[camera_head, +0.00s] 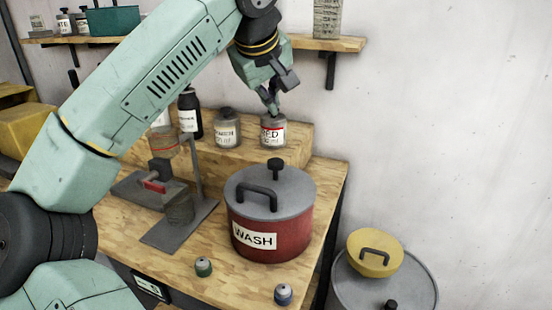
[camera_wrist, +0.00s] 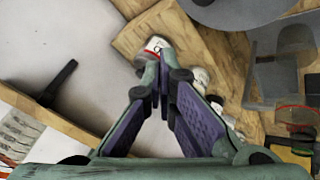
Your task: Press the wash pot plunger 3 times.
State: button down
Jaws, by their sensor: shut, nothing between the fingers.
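The wash pot (camera_head: 268,222) is a red pot with a grey lid and a white "WASH" label. It stands on the wooden bench. Its black plunger knob (camera_head: 276,164) sticks up at the far side of the lid, behind a dark arched handle (camera_head: 257,192). My gripper (camera_head: 273,108) is shut and empty, above and behind the pot, over a jar (camera_head: 272,132) with a red-edged label. In the wrist view my gripper's fingertips (camera_wrist: 164,105) meet in front of that jar (camera_wrist: 153,46), and part of the grey lid (camera_wrist: 240,8) shows at the top. The gap between fingers and jar is unclear.
More jars (camera_head: 226,128) and a dark bottle (camera_head: 190,112) stand on the raised wooden step. A metal stand (camera_head: 180,222) is left of the pot. Two small weights (camera_head: 203,267) sit in front. A grey drum (camera_head: 385,285) with a yellow lidded pot (camera_head: 375,253) is at right.

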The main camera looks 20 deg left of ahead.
aim_at(272, 160)
notch_tip(272, 160, down, 9)
jog(key=b, duration=0.6)
dwell(1.5)
jog(key=shift+f, duration=0.3)
jog(key=shift+d+f+b, duration=0.1)
jog(key=shift+f+b, duration=1.05)
jog(key=shift+f, duration=0.15)
dwell(1.0)
jog(key=shift+r, duration=0.1)
jog(key=shift+r+p, duration=1.4)
jog(key=shift+r, duration=0.15)
jog(key=shift+r+p, duration=2.1)
jog(key=shift+r, duration=0.45)
